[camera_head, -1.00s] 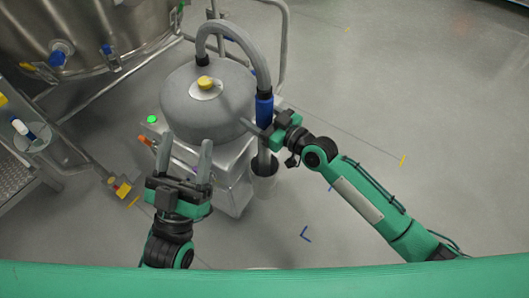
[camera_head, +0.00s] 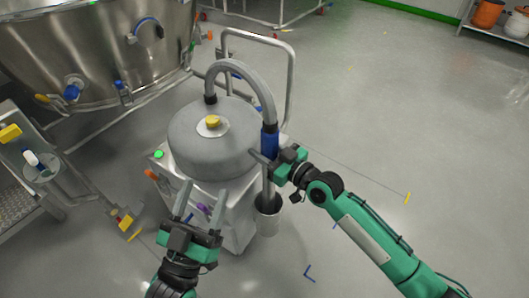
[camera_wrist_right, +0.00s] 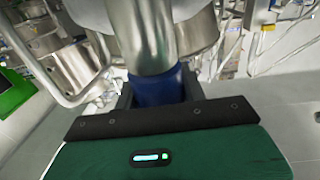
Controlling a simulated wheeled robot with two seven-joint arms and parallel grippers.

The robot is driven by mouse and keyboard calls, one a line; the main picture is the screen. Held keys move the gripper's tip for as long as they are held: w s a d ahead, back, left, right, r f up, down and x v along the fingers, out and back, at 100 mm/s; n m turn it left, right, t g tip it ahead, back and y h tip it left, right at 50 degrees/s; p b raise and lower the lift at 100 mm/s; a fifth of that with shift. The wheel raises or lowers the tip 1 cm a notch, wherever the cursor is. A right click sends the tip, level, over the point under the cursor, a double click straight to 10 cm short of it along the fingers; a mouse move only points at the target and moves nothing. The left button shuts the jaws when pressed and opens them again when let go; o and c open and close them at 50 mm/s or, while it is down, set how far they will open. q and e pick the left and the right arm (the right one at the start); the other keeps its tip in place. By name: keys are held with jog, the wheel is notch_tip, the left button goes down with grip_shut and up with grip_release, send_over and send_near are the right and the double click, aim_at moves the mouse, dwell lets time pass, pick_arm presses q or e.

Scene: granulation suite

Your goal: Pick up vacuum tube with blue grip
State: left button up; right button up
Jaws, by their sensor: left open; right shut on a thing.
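The vacuum tube (camera_head: 258,80) is a grey hose that arcs from the top of the grey vacuum drum (camera_head: 190,150) down to a blue grip (camera_head: 269,143). Below the grip, a metal pipe runs down to a cup-like holder (camera_head: 268,222) on the vacuum's side. My right gripper (camera_head: 268,160) is shut on the blue grip from the right. In the right wrist view the blue grip (camera_wrist_right: 158,88) sits between the fingers, with the metal pipe (camera_wrist_right: 145,35) in front. My left gripper (camera_head: 198,206) is open and empty, in front of the vacuum body.
A large steel vessel (camera_head: 100,50) stands at the back left. A metal push handle (camera_head: 291,85) rises behind the vacuum. A stepped metal platform (camera_head: 20,200) is at the left. The floor (camera_head: 430,130) at the right is clear.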

aim_at(264, 124)
notch_tip(264, 124, up, 4)
jog(key=shift+r+p, duration=0.25)
jog(key=shift+p, duration=0.45)
notch_tip(264, 124, up, 5)
jog(key=shift+f+p, duration=0.2)
jog(key=shift+p, duration=0.6)
jog(key=shift+r, duration=0.8)
notch_tip(264, 124, up, 6)
jog(key=shift+f+p, duration=0.1)
jog(key=shift+p, duration=0.9)
jog(key=shift+r, duration=0.45)
jog(key=shift+r+p, duration=0.5)
jog(key=shift+p, duration=0.1)
pick_arm(q)
jog(key=s+f+g+y, duration=0.1)
jog(key=s+f+g, duration=0.1)
jog(key=f+g, duration=0.4)
jog(key=s+f+g+y, duration=0.1)
jog(key=s+f+g, duration=0.1)
jog(key=f+g, duration=0.4)
notch_tip(264, 124, down, 2)
jog(key=shift+s+d+f+m+y, duration=0.15)
jog(key=shift+s+d+m+y, duration=0.05)
jog(key=shift+s+m+y, duration=0.15)
pick_arm(e)
jog(key=shift+f, duration=0.1)
